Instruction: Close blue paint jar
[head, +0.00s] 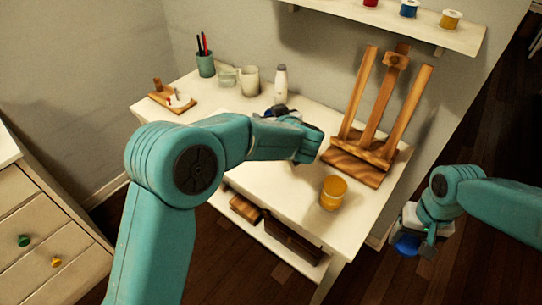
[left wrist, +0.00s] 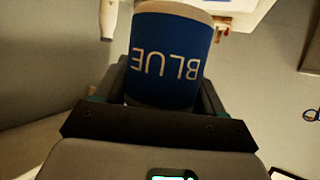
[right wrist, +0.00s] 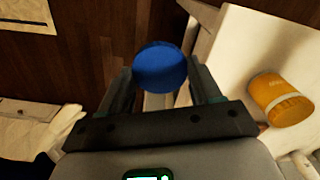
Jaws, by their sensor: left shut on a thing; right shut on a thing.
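My left gripper (left wrist: 165,85) is shut on the blue paint jar (left wrist: 170,55), whose blue label reads BLUE upside down in the left wrist view. A pale rim shows at its far end; its inside is hidden. In the head view my left gripper (head: 279,111) is over the back of the table, mostly behind my own arm, with a bit of dark blue showing. My right gripper (head: 414,240) is shut on a round blue lid (head: 406,245), off the table's right side. The lid (right wrist: 160,67) also shows between its fingers in the right wrist view. Lid and jar are well apart.
A yellow jar (head: 333,193) stands near the white table's (head: 295,190) front edge. A wooden easel (head: 370,140) stands at the right. A white bottle (head: 281,83), mug (head: 249,81) and brush cup (head: 205,63) stand at the back. A wall shelf (head: 440,30) holds small jars.

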